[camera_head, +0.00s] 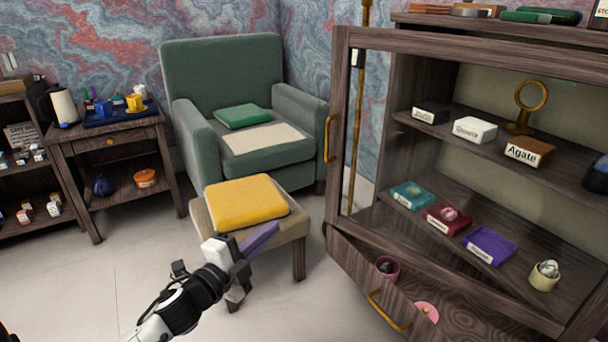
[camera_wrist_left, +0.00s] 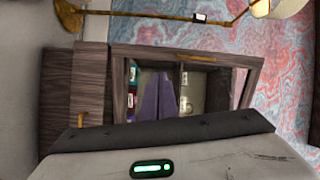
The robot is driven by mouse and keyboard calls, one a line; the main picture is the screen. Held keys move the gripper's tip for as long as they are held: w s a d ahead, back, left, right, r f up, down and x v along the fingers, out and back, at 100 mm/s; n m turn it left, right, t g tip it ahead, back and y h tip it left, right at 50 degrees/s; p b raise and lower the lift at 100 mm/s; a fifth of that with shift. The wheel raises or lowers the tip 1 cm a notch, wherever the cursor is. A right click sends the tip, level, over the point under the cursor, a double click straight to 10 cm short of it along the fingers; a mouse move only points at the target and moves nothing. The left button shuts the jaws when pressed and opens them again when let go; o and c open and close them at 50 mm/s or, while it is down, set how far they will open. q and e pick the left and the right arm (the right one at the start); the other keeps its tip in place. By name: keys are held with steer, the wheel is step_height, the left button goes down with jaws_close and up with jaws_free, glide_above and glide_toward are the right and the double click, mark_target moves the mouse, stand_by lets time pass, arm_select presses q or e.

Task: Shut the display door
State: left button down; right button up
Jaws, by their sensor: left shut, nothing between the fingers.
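The display door (camera_head: 338,120) is a dark wooden frame around clear glass on the display cabinet (camera_head: 430,24) at the right. Its brass handle (camera_head: 328,138) is on the left upright. The door stands ajar: a gap with a brass pole behind it shows between that upright and the cabinet's side. The handle also shows in the left wrist view (camera_wrist_left: 196,57). My left gripper (camera_head: 272,229), with purple fingers, is shut and empty, left of the door and apart from it. Its fingers also show in the left wrist view (camera_wrist_left: 158,82). My right gripper is out of view.
Below the door, a drawer (camera_head: 388,312) with a brass handle holds pink items. A stool with a yellow cushion (camera_head: 246,202) is beside my left gripper. A green armchair (camera_head: 222,75) and side table (camera_head: 105,142) stand behind. Pale floor is clear at lower left.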

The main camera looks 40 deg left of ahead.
arm_select(q)
steer(key=w+r+m+h+b, duration=0.1)
steer(key=w+r+m+h, duration=0.1)
steer(key=w, duration=0.5)
steer(key=w+r+m+t+h+b, duration=0.1)
steer(key=w+r+m+h, duration=0.1)
steer(key=w+r+m, duration=0.2)
steer(key=shift+w+a+r+m+t+h, duration=0.25)
steer(key=shift+w+m, duration=0.25)
steer(key=shift+w, duration=0.85)
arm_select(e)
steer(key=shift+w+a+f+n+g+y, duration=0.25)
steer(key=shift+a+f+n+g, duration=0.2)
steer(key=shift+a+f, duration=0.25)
arm_select(q)
steer(key=shift+b, duration=0.3)
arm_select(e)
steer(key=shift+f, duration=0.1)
